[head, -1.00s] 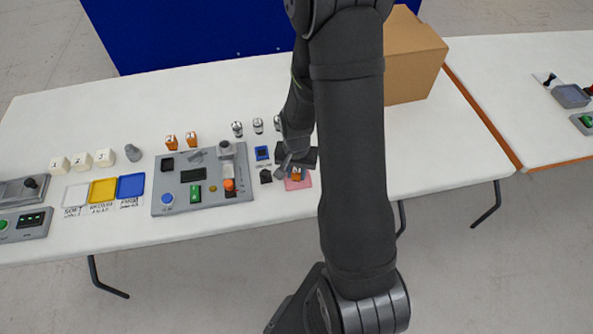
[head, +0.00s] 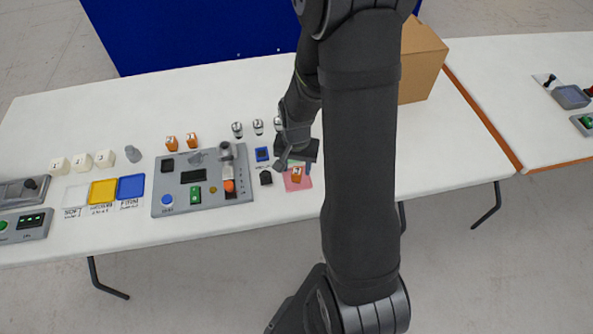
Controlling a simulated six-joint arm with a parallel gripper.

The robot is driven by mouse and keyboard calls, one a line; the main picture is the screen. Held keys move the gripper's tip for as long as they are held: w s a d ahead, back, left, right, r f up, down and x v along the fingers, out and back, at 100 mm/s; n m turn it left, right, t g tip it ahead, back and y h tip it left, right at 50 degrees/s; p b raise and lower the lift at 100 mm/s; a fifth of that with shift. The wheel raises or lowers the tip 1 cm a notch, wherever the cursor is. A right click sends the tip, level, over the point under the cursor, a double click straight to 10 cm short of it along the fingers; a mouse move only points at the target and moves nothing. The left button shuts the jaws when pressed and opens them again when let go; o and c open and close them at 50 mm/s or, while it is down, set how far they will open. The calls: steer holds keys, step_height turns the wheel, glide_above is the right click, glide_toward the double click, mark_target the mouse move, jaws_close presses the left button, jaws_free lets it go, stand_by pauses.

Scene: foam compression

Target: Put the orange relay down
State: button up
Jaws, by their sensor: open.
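An orange relay (head: 297,175) with a pale top stands on the pink pad (head: 292,185) near the table's front edge. My gripper (head: 288,163) is open, just behind and slightly left of this relay, and looks apart from it. Part of my gripper and the area behind it are hidden by my own arm. Two more orange relays, one on the left (head: 171,142) and one on the right (head: 191,140), stand behind the grey control panel (head: 215,203).
A small blue device (head: 262,154) and a black one (head: 266,178) stand left of the pink pad. Metal cylinders (head: 237,129) stand farther back. Yellow (head: 103,191) and blue (head: 131,187) trays and white numbered blocks (head: 81,161) lie left. A cardboard box (head: 422,70) stands back right.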

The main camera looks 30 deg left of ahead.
mark_target(297, 172)
step_height(297, 172, up, 8)
steer(key=shift+r, duration=0.2)
stand_by(0.4)
step_height(297, 172, down, 12)
steer(key=shift+f, duration=0.15)
steer(key=shift+r, duration=0.45)
steer(key=shift+f, duration=0.1)
stand_by(0.5)
